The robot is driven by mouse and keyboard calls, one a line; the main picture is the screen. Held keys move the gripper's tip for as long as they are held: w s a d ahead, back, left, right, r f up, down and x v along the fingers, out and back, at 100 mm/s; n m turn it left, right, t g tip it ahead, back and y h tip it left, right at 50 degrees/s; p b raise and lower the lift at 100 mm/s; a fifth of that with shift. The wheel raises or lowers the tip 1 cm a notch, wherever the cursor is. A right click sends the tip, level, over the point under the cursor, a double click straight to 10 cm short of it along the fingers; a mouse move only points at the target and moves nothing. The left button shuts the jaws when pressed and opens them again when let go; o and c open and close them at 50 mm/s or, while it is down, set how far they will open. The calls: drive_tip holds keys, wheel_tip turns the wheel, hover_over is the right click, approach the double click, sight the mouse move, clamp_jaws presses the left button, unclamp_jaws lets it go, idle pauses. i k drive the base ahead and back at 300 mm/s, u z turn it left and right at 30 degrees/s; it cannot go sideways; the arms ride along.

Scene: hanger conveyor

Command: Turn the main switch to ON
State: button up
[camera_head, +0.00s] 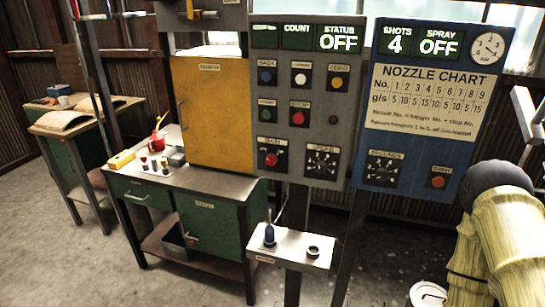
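The main switch (270,159) is a red knob on a dark plate, low on the left of the grey control panel (318,100). The small label above it seems to read MAIN; the knob's exact angle is too small to tell. The STATUS display (338,38) at the top of that panel reads OFF. My gripper is not in view. A pale yellow sleeved part with a black rounded end stands at the right edge, apart from the switch in the picture; it seems to be my arm.
Beside the switch is an UP/LO-style dial (322,162); above are several buttons. A blue panel (430,110) stands right, a yellow cabinet (212,112) left. The floor at front left is clear.

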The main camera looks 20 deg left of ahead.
sight(271, 159)
drive_tip(key=z, duration=2.55)
drive_tip(key=k, duration=1.9)
drive_tip(key=u, duration=2.5)
